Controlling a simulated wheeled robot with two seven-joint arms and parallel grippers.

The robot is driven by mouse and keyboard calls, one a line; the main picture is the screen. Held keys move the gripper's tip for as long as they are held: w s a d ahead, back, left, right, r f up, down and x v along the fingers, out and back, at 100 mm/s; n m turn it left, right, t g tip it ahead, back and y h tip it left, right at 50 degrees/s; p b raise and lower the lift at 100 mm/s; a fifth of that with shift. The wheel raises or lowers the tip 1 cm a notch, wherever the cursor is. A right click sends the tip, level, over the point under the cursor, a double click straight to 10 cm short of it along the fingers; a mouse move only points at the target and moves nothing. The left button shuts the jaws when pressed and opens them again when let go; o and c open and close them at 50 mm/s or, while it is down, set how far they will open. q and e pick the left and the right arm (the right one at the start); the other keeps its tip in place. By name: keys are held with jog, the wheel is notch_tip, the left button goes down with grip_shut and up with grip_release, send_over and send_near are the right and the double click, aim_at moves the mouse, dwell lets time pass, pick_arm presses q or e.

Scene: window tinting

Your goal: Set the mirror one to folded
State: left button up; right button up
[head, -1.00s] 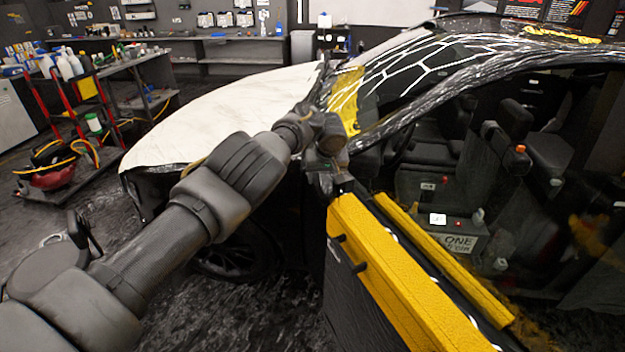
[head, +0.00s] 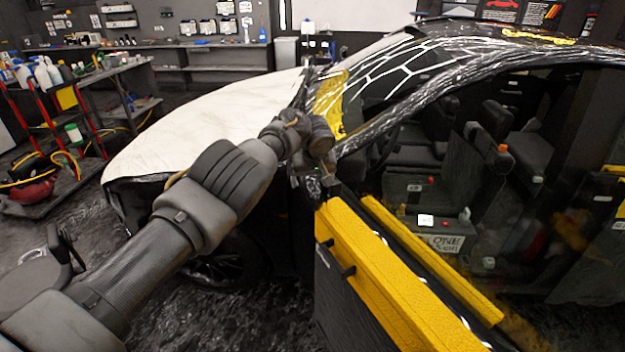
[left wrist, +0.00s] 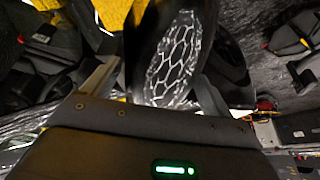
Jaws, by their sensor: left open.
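The side mirror (left wrist: 178,58) shows in the left wrist view as a dark rounded shape with a white hexagon pattern on it. My left gripper (left wrist: 158,75) is open, with one finger on each side of the lower part of the mirror in the picture. I cannot tell whether either finger touches it. In the head view my left gripper (head: 328,181) is at the front corner of the car door, and my wrist hides most or all of the mirror. My right gripper is not in view.
The car door (head: 400,285), with yellow strips along its top, stands at the lower middle. The pale-covered hood (head: 205,120) lies beyond my left arm. A red cart (head: 65,125) with bottles is at the far left. Dark floor is open at the lower left.

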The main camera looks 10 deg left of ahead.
pick_arm(q)
jog(key=b+v, duration=0.3)
jog(key=v, duration=0.6)
jog(key=shift+r, duration=0.2)
jog(key=shift+s+d+r, duration=0.1)
jog(key=shift+s+r, duration=0.15)
jog(key=shift+r, duration=0.4)
